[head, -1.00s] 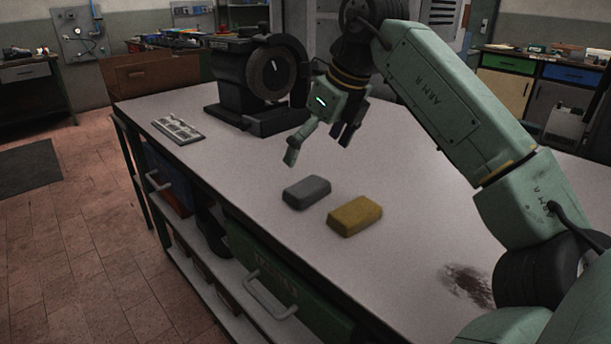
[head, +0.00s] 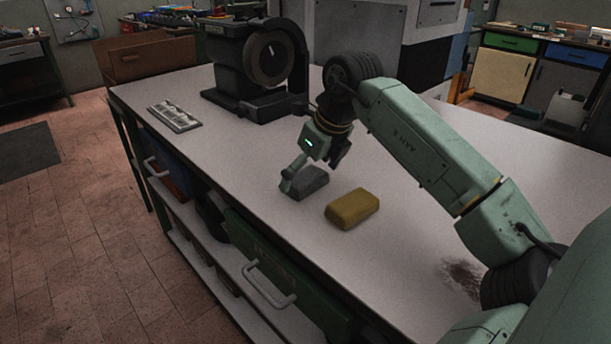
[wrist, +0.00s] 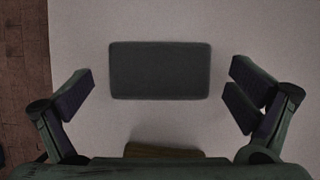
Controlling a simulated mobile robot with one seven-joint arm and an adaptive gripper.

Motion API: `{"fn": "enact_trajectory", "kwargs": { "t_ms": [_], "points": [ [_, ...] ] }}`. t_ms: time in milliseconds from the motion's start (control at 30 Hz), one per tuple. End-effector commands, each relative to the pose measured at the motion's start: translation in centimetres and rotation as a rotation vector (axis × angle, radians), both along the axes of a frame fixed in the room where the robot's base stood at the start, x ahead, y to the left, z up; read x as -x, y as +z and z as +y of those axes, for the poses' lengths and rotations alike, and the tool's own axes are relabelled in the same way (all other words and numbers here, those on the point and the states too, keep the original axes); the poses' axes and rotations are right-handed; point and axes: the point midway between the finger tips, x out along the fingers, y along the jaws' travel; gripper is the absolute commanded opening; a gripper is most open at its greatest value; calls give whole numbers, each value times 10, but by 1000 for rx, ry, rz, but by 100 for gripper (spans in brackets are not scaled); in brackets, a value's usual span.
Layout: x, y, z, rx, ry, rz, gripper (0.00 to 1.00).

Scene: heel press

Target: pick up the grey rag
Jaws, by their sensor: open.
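The grey rag (head: 308,183) is a folded block lying on the white workbench top (head: 240,195), left of a yellow folded block. In the wrist view the grey rag (wrist: 160,70) looks dark and sits centred ahead of my jaws, with a gap on both sides. My gripper (head: 312,176) is low over the rag in the head view, with one finger at its left end. In the wrist view my gripper (wrist: 163,97) is open and empty, its fingers spread wider than the rag. The far finger is partly hidden in the head view.
The yellow block (head: 352,208) lies close to the right of the rag; its edge shows in the wrist view (wrist: 163,151). A black press (head: 255,65) and a flat grey tray (head: 174,116) stand farther back. A dark stain (head: 462,277) marks the bench at right.

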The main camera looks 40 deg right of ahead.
Motion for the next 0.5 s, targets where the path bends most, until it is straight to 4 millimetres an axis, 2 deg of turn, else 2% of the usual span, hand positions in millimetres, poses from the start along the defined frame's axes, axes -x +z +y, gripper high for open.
{"fn": "enact_trajectory", "kwargs": {
  "t_ms": [300, 500],
  "points": [
    [-3, -7, 1, 0, 0, -1, 100],
    [-3, -7, 1, 0, 0, -1, 87]
  ]
}}
